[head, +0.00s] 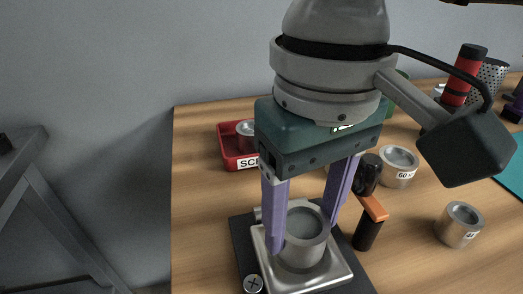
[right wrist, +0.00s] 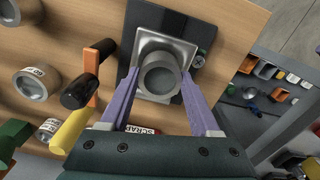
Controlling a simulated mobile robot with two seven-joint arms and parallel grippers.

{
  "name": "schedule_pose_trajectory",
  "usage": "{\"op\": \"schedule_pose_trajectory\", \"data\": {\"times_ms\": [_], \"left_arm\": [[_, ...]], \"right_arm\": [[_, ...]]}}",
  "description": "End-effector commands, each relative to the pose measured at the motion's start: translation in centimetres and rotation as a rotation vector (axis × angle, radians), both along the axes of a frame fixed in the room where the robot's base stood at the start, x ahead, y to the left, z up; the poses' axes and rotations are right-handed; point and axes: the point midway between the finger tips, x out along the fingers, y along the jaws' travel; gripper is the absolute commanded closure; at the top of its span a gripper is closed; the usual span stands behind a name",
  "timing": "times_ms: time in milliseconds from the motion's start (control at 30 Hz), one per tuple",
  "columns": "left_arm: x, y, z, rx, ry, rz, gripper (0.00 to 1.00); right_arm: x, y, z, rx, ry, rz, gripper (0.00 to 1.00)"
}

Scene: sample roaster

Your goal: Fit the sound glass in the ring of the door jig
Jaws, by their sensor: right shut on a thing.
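My right gripper (head: 305,222) points down over the door jig, its purple fingers on either side of a grey, round, cup-like glass (head: 305,226). It is shut on this glass, which also shows between the fingertips in the right wrist view (right wrist: 160,78). The door jig has a dark base (head: 243,233) and a silver square plate (head: 330,270). The glass looks upright and roughly centred over the plate. The ring is hidden by the glass and fingers, so I cannot tell whether the glass is seated in it. My left gripper is not in view.
A black-and-orange handle (head: 373,208) stands close right of the jig. Two similar metal cups, one labelled 60 (head: 398,166) and another (head: 460,224), stand farther right. A red scrap tray (head: 228,150) with a cup is behind left. The wooden table (head: 200,215) is clear at left.

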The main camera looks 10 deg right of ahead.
Motion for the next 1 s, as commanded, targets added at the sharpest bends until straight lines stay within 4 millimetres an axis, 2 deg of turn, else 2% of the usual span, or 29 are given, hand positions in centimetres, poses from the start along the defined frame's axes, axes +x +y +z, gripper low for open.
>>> {"op": "schedule_pose_trajectory", "data": {"times_ms": [100, 500, 533, 800, 1000], "left_arm": [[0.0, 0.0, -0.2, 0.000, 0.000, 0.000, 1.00], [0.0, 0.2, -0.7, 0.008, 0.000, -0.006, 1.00], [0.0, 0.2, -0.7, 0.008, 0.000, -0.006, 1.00], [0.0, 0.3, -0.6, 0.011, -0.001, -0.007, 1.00], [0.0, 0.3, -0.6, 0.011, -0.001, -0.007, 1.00]], "right_arm": [[-0.1, 0.0, -1.9, -0.001, 0.004, 0.000, 0.97], [0.0, 0.0, -2.5, 0.000, 0.000, 0.000, 0.97], [0.0, 0.0, -2.5, 0.000, 0.000, 0.000, 0.36], [0.0, 0.0, -2.3, 0.000, 0.001, 0.000, 0.07], [0.0, 0.0, -2.3, 0.000, 0.001, 0.000, 0.07]]}}
